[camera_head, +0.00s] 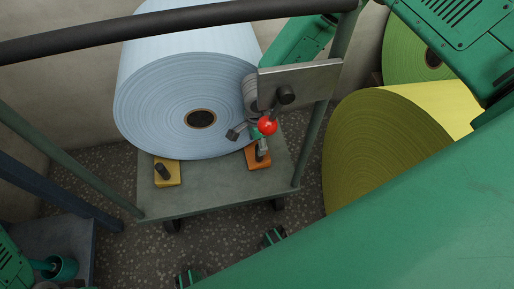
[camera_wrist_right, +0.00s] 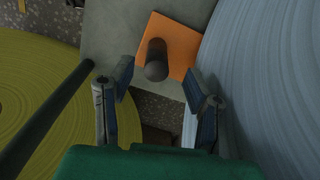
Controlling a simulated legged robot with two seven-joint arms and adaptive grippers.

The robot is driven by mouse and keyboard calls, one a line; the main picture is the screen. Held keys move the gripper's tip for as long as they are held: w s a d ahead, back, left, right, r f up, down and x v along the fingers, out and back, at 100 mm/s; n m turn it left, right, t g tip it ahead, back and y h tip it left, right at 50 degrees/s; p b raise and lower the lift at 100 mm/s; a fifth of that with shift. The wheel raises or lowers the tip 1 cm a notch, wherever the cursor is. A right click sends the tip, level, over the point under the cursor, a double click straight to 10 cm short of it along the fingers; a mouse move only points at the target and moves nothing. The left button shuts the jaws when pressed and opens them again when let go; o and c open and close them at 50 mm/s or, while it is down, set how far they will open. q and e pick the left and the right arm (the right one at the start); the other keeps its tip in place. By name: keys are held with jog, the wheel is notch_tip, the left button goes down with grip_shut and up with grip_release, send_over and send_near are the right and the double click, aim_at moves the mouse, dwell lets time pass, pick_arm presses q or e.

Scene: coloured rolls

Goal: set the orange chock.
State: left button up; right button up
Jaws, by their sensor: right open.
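The orange chock (camera_head: 258,163) lies on the grey deck at the right lower side of the pale blue roll (camera_head: 165,105). In the right wrist view the orange chock (camera_wrist_right: 179,42) has an upright dark peg (camera_wrist_right: 156,60). Its edge is close to the roll; I cannot tell whether they touch. My right gripper (camera_head: 250,138) comes in from behind, low beside the roll. Its fingers (camera_wrist_right: 157,84) are open and empty, with the peg between and just beyond the tips. In the head view the gripper partly hides the chock. My left gripper is not in view.
A yellow chock (camera_head: 167,174) with a dark peg sits at the roll's left side. A metal plate (camera_head: 305,84) and a red ball (camera_head: 267,125) are close to my right gripper. A green post (camera_head: 314,135) and a yellow roll (camera_head: 362,155) stand right. The deck front (camera_head: 215,195) is clear.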

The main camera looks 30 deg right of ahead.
notch_tip(320, 180, up, 7)
jog(key=shift+r, duration=0.2)
dwell(0.5)
